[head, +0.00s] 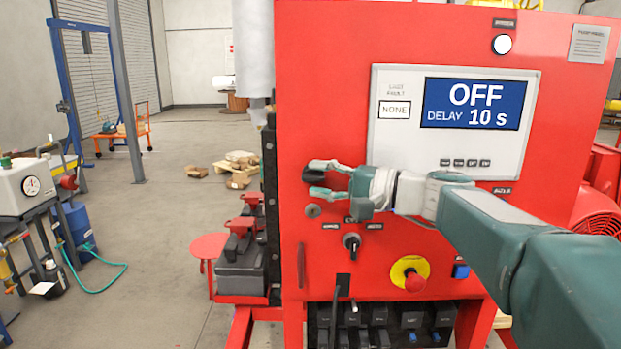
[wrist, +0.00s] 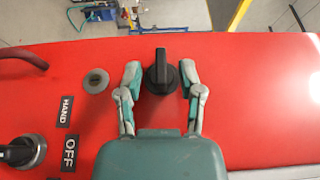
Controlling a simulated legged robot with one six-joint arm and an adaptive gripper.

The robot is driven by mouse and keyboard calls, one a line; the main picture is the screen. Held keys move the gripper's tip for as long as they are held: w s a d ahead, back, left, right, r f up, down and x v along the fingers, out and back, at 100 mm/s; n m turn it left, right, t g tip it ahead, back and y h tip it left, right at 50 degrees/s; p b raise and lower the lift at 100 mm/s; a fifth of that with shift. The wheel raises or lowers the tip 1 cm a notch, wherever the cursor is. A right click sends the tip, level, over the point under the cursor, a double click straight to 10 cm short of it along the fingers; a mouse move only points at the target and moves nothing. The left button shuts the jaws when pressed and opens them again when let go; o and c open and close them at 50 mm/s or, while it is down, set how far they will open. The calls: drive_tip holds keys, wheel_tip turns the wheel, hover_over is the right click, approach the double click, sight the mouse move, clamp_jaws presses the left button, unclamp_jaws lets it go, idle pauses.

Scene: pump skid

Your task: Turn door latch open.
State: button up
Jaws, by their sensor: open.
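The door latch is a black knob (wrist: 160,72) with a raised grip bar on the red cabinet door. In the wrist view its bar runs straight up the picture, in line with my fingers. In the head view the latch (head: 312,174) shows at the door's left edge, partly hidden by my fingers. My gripper (wrist: 161,68) is open, with one finger on each side of the latch. A narrow gap shows on both sides, and I see no clear contact. In the head view my gripper (head: 315,178) reaches in from the right.
A round lock (head: 313,211) sits below the latch, with a dark red handle (head: 301,265) lower down. A selector switch (head: 351,241) and a red emergency stop (head: 414,281) on yellow are nearby. A display panel (head: 450,125) is above right. Open floor lies left of the cabinet.

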drive_tip(key=shift+w+a, duration=0.35)
drive_tip(key=shift+a, duration=0.25)
drive_tip(key=shift+a, duration=0.15)
drive_tip(key=shift+a, duration=0.15)
clamp_jaws()
